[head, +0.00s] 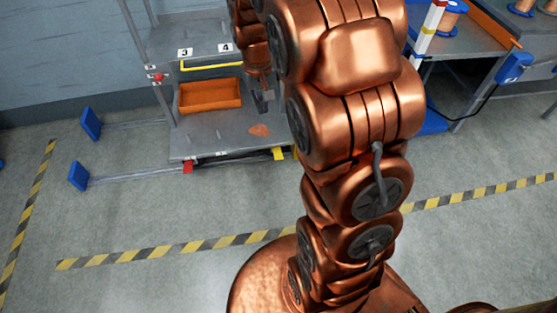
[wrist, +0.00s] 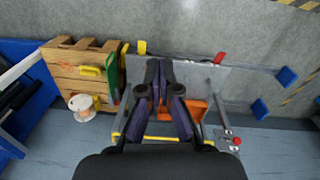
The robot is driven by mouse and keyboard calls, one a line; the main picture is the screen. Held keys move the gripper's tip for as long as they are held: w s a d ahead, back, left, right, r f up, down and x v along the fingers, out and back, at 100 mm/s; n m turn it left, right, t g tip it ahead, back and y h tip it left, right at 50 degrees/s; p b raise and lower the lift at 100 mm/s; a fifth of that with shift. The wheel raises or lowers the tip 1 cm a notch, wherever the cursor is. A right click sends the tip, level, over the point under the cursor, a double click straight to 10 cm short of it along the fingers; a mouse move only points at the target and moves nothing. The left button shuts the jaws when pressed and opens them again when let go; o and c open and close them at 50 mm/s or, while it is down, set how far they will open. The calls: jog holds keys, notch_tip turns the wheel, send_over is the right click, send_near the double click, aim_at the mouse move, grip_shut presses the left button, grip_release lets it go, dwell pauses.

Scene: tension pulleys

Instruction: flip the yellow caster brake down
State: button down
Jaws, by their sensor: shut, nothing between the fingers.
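A small yellow tab, which looks like the caster brake (head: 278,153), sticks out at the low front edge of the grey cart, right of a red tab (head: 188,167). In the wrist view the yellow tab (wrist: 141,47) is at the cart's far edge, just beyond and left of my fingertips, and the red tab (wrist: 220,58) is to the right. Its exact tilt is too small to tell. My gripper (wrist: 159,68) is shut and empty, above the cart's lower shelf. In the head view the gripper (head: 264,100) is partly hidden by my arm.
The cart's lower shelf (head: 205,143) holds an orange bin (head: 210,96). A yellow rail (head: 212,66) runs above it. A wooden crate (wrist: 70,62) with a yellow handle stands left in the wrist view, near a spool (wrist: 82,103). Floor before the cart is clear.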

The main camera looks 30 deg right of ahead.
jog(key=w+d+f+b, duration=0.4)
jog(key=w+f, duration=0.1)
jog(key=f, duration=0.4)
jog(key=w+d+f+b, duration=0.4)
jog(key=w+f, duration=0.1)
jog(key=f, duration=0.4)
jog(key=m+t+b, duration=0.2)
jog(key=b, duration=0.9)
send_over(278, 155)
jog(key=s, duration=0.1)
notch_tip(278, 155, down, 24)
jog(key=shift+s+a+r, duration=0.15)
jog(key=shift+a, duration=0.1)
jog(key=f+b, duration=0.1)
jog(key=f, duration=0.3)
jog(key=f+b, duration=0.2)
jog(key=f, duration=0.2)
jog(key=w+f+b, duration=0.1)
jog(key=f, duration=0.3)
jog(key=shift+d+f, duration=0.15)
jog(key=shift+d, duration=0.05)
jog(key=shift+s+a+f+b, duration=0.1)
jog(key=shift+s+f+b, duration=0.15)
jog(key=shift+f+b, duration=0.4)
